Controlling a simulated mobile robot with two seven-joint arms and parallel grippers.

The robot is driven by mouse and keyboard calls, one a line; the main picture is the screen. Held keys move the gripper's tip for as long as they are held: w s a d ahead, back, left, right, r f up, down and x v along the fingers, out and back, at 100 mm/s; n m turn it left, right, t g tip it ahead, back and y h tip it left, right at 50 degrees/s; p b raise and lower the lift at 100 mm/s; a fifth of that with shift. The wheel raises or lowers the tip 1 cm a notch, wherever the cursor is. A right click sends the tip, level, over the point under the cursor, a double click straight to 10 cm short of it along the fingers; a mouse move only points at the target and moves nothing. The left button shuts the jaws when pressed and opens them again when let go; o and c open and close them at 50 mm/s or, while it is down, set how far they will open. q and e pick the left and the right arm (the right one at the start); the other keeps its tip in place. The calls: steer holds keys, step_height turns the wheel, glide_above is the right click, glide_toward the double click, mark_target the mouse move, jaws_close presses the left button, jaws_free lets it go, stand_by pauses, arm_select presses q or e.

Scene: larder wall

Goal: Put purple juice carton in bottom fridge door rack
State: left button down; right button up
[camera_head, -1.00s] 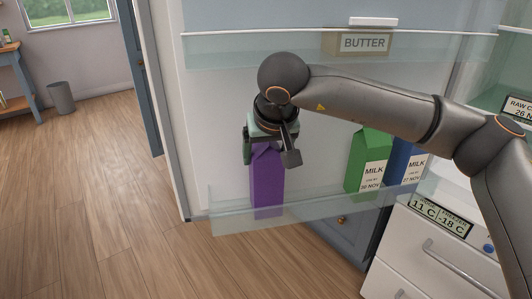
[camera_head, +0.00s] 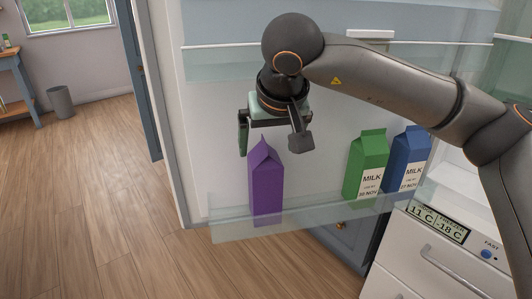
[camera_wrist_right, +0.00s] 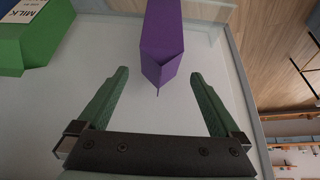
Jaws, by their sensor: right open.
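The purple juice carton (camera_head: 266,188) stands upright in the bottom fridge door rack (camera_head: 310,216), near the rack's left end. It also shows in the right wrist view (camera_wrist_right: 163,45), with its peaked top towards the gripper. My right gripper (camera_head: 268,150) is open and empty, just above the carton's top. In the right wrist view its two green fingers (camera_wrist_right: 158,72) are spread wide, with the carton's tip between and beyond them, and nothing is held. My left gripper is not in view.
A green milk carton (camera_head: 366,165) and a blue milk carton (camera_head: 406,160) stand at the right of the same rack. An upper clear rack (camera_head: 215,62) is behind my right arm. White drawers (camera_head: 430,262) are at lower right.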

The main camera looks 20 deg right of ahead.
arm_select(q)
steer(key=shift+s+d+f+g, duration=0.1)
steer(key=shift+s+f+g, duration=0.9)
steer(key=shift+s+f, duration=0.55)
arm_select(e)
steer(key=shift+v, duration=2.4)
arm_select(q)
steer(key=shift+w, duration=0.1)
